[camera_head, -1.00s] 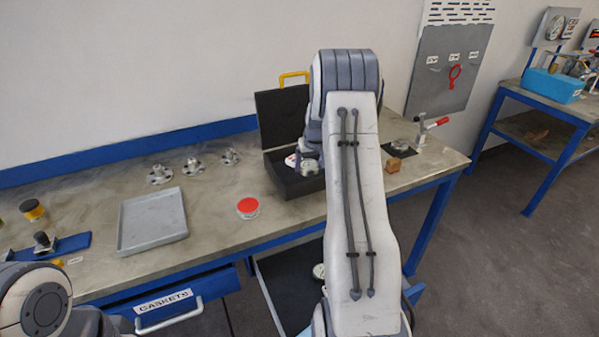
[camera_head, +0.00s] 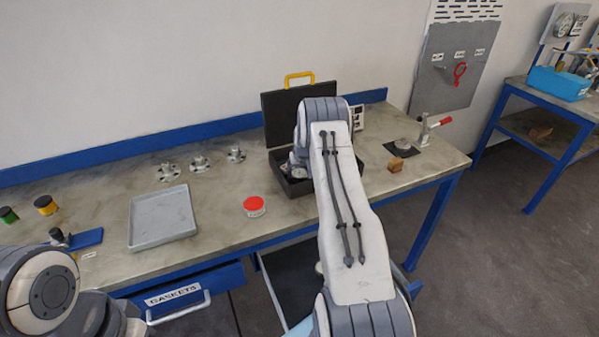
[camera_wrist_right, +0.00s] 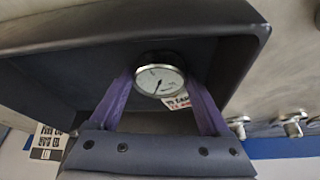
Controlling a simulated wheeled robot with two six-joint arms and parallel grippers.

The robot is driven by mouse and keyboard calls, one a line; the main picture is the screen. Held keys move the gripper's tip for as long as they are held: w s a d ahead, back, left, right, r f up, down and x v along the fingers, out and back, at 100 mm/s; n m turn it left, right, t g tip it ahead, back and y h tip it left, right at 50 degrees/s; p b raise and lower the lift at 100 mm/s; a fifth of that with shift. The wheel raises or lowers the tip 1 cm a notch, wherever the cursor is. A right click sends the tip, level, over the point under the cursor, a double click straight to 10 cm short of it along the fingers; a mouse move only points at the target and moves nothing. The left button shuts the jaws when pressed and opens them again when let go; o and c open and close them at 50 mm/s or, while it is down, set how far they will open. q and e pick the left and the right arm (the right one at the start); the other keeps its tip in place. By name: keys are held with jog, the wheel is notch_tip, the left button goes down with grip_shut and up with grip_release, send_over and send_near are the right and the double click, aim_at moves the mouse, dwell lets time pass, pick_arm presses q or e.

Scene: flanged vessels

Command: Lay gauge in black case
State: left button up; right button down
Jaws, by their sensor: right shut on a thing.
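The black case (camera_head: 292,187) stands open on the bench, its lid (camera_head: 284,112) raised at the back with a yellow handle. My right gripper (camera_wrist_right: 160,78) is shut on the gauge (camera_wrist_right: 159,80), a round white dial with a metal rim, held between purple fingers. In the right wrist view the dark case wall (camera_wrist_right: 225,45) surrounds the gauge. In the head view the gauge (camera_head: 298,172) shows only in part at the case's left inside; my right arm hides the rest. Whether it touches the case floor cannot be told. My left gripper is out of view.
A grey tray (camera_head: 161,240) and a red-topped round tin (camera_head: 254,206) stand left of the case. Several metal flanged fittings (camera_head: 200,163) stand behind. A tag (camera_wrist_right: 178,101) with red print shows beside the gauge.

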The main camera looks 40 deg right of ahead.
jog(key=shift+f, duration=0.15)
grip_release()
